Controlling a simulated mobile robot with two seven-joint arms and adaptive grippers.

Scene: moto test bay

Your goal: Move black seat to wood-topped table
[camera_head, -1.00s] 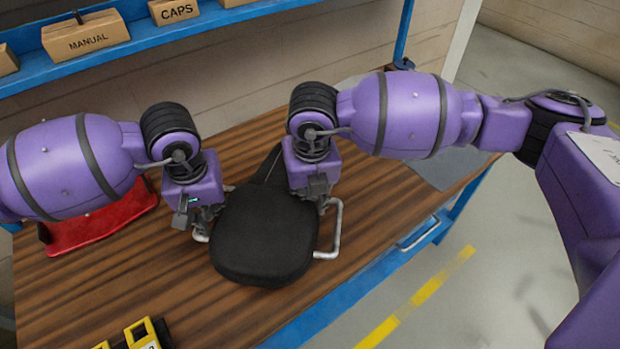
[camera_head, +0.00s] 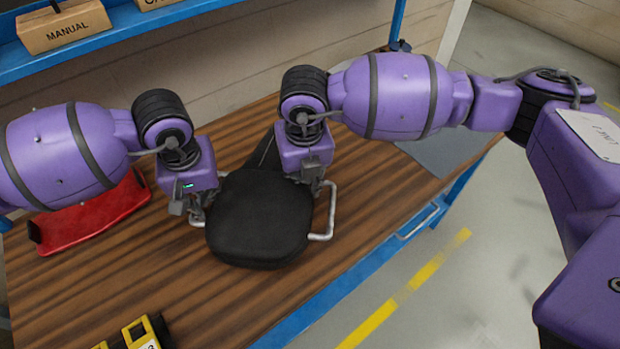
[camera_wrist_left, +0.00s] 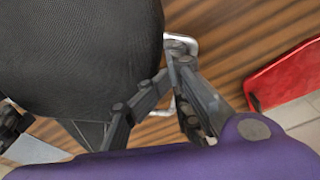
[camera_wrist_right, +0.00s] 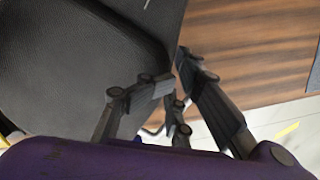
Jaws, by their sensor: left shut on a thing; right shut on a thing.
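The black seat (camera_head: 258,222) is over the wood-topped table (camera_head: 120,280), its narrow end pointing to the back. Metal handles show at its left and right sides. My left gripper (camera_head: 194,214) is shut on the seat's left handle; the left wrist view shows the fingers (camera_wrist_left: 178,62) at the metal bar beside the black pad (camera_wrist_left: 80,50). My right gripper (camera_head: 318,184) is shut on the right handle (camera_head: 330,215); its fingers also show in the right wrist view (camera_wrist_right: 178,90). I cannot tell whether the seat touches the tabletop.
A red part (camera_head: 90,220) lies on the table at the left, near my left arm. A yellow and black item (camera_head: 140,333) is at the front left. A grey mat (camera_head: 445,150) lies at the right end. A blue shelf with boxes (camera_head: 65,25) stands behind.

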